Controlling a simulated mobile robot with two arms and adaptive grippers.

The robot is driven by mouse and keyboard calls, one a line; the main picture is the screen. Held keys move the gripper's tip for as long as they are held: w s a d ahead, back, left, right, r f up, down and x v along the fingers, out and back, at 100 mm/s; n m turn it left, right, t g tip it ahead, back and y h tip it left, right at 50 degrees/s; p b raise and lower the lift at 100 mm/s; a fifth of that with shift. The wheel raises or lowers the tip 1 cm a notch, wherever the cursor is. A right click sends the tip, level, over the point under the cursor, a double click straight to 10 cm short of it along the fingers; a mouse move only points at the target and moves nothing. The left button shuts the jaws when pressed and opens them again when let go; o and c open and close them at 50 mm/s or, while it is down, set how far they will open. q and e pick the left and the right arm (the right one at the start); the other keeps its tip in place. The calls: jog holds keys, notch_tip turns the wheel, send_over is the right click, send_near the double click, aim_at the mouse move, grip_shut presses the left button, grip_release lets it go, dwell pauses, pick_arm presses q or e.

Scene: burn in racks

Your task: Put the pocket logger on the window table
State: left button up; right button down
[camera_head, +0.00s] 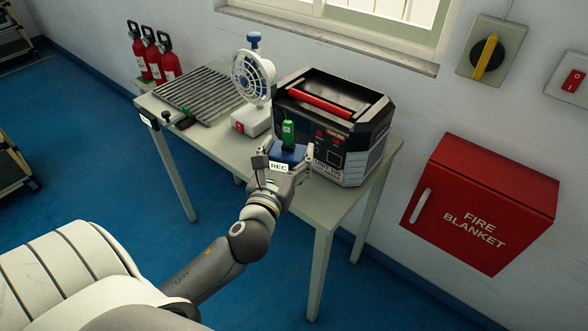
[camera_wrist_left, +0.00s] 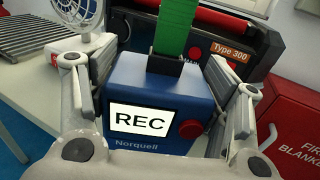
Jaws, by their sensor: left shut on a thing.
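The pocket logger (camera_head: 289,155) is a small blue box with a green upright piece on top. In the left wrist view the logger (camera_wrist_left: 130,78) shows a white screen reading REC, a red button and the name Norquell. My left gripper (camera_head: 284,162) is shut on it, with a finger on each side, and holds it upright. It is at the front side of the window table (camera_head: 345,197), just before the black case. I cannot tell whether its underside touches the tabletop. My right gripper is not in view.
The black case (camera_head: 352,150) with a red handle takes up the table's right part. A white fan (camera_head: 252,78) and a slatted grey rack (camera_head: 198,92) stand to its left. A red fire blanket box (camera_head: 478,205) hangs on the wall at right. Some bare tabletop shows at the front.

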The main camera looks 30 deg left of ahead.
pick_arm(q)
jog(key=w+f, duration=0.3)
jog(key=f, duration=0.1)
jog(key=shift+a+b, duration=0.3)
jog(key=shift+b, duration=0.1)
jog(key=f, duration=0.1)
jog(key=f+b, duration=0.1)
jog(key=f, duration=0.1)
jog(key=shift+w+a+f, duration=0.1)
jog(key=shift+w+f, duration=0.1)
jog(key=shift+w, duration=0.15)
jog(key=shift+f, duration=0.2)
jog(key=shift+f, duration=0.1)
jog(key=o, duration=1.2)
jog(key=shift+f, duration=0.1)
jog(key=shift+r, duration=0.2)
